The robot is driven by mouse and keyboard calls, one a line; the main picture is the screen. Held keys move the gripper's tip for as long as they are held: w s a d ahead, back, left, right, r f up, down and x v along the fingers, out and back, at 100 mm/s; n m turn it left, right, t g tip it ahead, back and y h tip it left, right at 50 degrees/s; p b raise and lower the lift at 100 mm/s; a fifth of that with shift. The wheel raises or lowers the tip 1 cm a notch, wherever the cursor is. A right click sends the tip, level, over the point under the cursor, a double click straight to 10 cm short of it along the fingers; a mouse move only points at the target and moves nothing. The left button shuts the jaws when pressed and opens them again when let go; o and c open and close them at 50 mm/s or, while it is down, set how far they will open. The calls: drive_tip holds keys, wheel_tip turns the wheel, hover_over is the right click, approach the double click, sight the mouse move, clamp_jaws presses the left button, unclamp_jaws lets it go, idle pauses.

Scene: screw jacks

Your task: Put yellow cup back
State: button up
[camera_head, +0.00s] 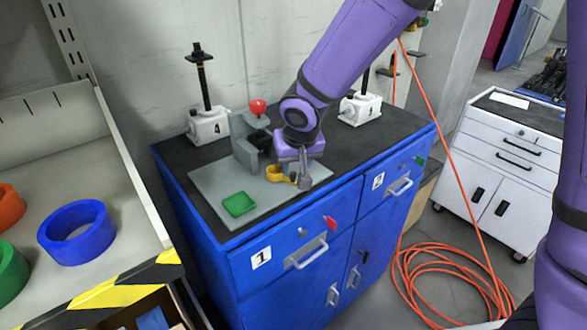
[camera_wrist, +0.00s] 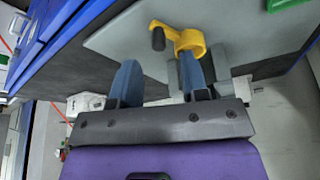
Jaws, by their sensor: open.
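The yellow cup (camera_head: 277,174) sits on a grey plate (camera_head: 215,182) on top of the blue cabinet. In the wrist view the yellow cup (camera_wrist: 190,40) appears as a ring-like yellow piece with a side arm and a dark round knob. My gripper (camera_head: 304,182) is low over the plate, just right of the cup in the head view. In the wrist view my gripper (camera_wrist: 160,75) is open and empty. The cup lies beyond the fingertips, nearer the right finger. I cannot tell whether that finger touches it.
A green square tray (camera_head: 239,204) lies on the plate's front left. A grey upright fixture (camera_head: 247,145) with a red knob (camera_head: 258,107) stands behind the cup. Screw jacks 4 (camera_head: 208,125) and 1 (camera_head: 360,107) stand at the cabinet's back. An orange hose (camera_head: 440,275) lies on the floor.

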drive_tip(key=v, duration=0.8)
drive_tip(key=shift+r, duration=0.4)
drive_tip(key=shift+d, duration=0.1)
drive_tip(key=s+d+r+m, duration=0.1)
drive_tip(key=s+d+r, duration=0.2)
drive_tip(key=d, duration=0.2)
drive_tip(key=s+d+r+h, duration=0.1)
drive_tip(key=s+d+r, duration=0.1)
drive_tip(key=d+r, duration=0.3)
drive_tip(key=s+d+r+m, duration=0.1)
drive_tip(key=s+d+r, duration=0.15)
drive_tip(key=d, duration=0.35)
drive_tip(key=s+d+r, duration=0.1)
drive_tip(key=s+d, duration=0.3)
drive_tip(key=s, duration=0.2)
drive_tip(key=s+d+r+t, duration=0.1)
drive_tip(key=s+d, duration=0.3)
drive_tip(key=s, duration=0.3)
drive_tip(key=shift+s+d, duration=0.3)
drive_tip(key=shift+d, duration=0.05)
